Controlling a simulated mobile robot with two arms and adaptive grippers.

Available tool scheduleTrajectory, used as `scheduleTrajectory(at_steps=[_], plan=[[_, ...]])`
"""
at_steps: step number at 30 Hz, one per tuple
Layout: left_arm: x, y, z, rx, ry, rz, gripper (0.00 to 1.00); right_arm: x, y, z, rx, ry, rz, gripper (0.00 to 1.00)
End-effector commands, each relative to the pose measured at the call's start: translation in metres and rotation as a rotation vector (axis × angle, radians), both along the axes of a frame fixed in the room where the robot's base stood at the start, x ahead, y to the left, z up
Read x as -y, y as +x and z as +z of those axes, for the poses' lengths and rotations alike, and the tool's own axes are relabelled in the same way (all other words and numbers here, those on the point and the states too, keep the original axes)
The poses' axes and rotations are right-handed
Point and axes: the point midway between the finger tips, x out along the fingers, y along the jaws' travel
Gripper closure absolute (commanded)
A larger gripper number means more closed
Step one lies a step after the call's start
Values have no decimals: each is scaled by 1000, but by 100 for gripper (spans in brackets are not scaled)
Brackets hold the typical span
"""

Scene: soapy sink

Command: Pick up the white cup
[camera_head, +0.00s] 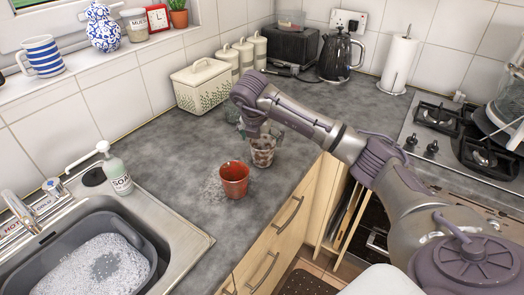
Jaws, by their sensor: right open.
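A whitish cup with a dark reddish-brown pattern (264,155) stands upright on the grey worktop, behind and to the right of a red cup (233,181). My right gripper (256,133) is over the whitish cup, pointing down, and hides part of its upper side. The gripper is open, but its fingers are small and partly hidden by its own wrist. I cannot tell whether they touch the cup. My left gripper is not in view.
The sink (180,247) with a foamy grey basin (142,252) is at lower left, beside a soap bottle (117,174). A cream bread bin (202,87), canisters, black kettle (340,56) and hob (455,130) line the back. Worktop left of the cups is mostly clear.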

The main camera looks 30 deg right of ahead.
Motion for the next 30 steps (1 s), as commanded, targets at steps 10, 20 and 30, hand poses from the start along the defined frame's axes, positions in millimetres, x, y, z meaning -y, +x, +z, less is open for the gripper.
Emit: scheduleTrajectory(at_steps=[10,20,30], plan=[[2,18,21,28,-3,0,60,14,11,-41,-3,0,-1,0],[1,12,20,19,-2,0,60,15,12,-45,-1,1,1,10],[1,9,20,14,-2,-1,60,15,12,-44,-1,1,0,62]])
